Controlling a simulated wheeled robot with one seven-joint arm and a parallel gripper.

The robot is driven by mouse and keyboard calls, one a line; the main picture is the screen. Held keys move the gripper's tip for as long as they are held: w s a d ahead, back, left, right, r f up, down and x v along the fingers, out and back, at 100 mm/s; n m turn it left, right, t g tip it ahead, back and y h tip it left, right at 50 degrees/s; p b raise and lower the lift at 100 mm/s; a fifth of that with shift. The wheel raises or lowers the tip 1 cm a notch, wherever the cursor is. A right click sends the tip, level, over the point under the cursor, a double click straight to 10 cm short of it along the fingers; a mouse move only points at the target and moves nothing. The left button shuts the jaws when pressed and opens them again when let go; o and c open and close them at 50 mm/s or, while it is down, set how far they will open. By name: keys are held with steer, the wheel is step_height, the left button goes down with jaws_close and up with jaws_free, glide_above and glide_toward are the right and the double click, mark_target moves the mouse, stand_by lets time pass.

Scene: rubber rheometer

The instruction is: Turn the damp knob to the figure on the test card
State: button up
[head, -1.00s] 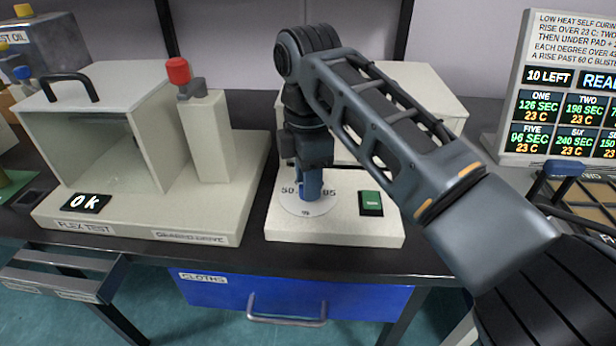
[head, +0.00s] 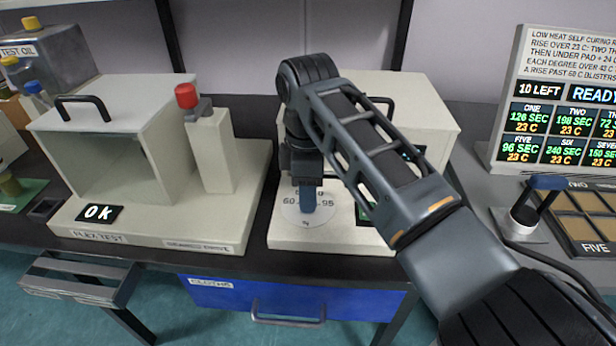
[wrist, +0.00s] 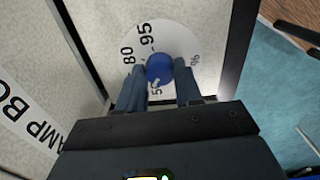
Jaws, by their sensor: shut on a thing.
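The blue damp knob (wrist: 160,68) sits at the middle of a white dial (wrist: 183,45) in the wrist view. Figures 80 and 95 and a percent sign show around it; another figure is partly hidden. My gripper (wrist: 160,78) is shut on the knob, a finger on each side. In the head view my gripper (head: 308,200) points down over the dial (head: 290,214) on the front of a pale box, where the fingers hide most of the knob. A small white pointer mark shows on the knob's lower edge. I cannot make out a test card.
The flex test box (head: 110,140) with its red knob (head: 186,95) stands to the left. A display board (head: 565,110) and a blue-handled lever (head: 546,182) are at the right. The blue cloths drawer (head: 290,295) is below the bench edge.

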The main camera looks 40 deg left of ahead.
steer(key=m+p, duration=0.4)
steer(key=shift+s+r+m, duration=0.1)
steer(key=shift+r+m, duration=0.1)
steer(key=shift+m, duration=0.1)
steer(key=m+p, duration=0.2)
steer(key=m, duration=0.1)
steer(key=shift+m+p, duration=0.3)
steer(key=m+p, duration=0.1)
steer(key=m, duration=0.2)
steer(key=shift+f+m+p, duration=0.1)
steer(key=shift+m+p, duration=0.2)
steer(key=shift+p, duration=0.1)
steer(key=shift+m+p, duration=0.65)
steer(key=shift+m, duration=1.25)
steer(key=o, duration=1)
steer(key=shift+f, duration=0.1)
steer(key=shift+o, duration=0.2)
steer(key=shift+r, duration=3.9)
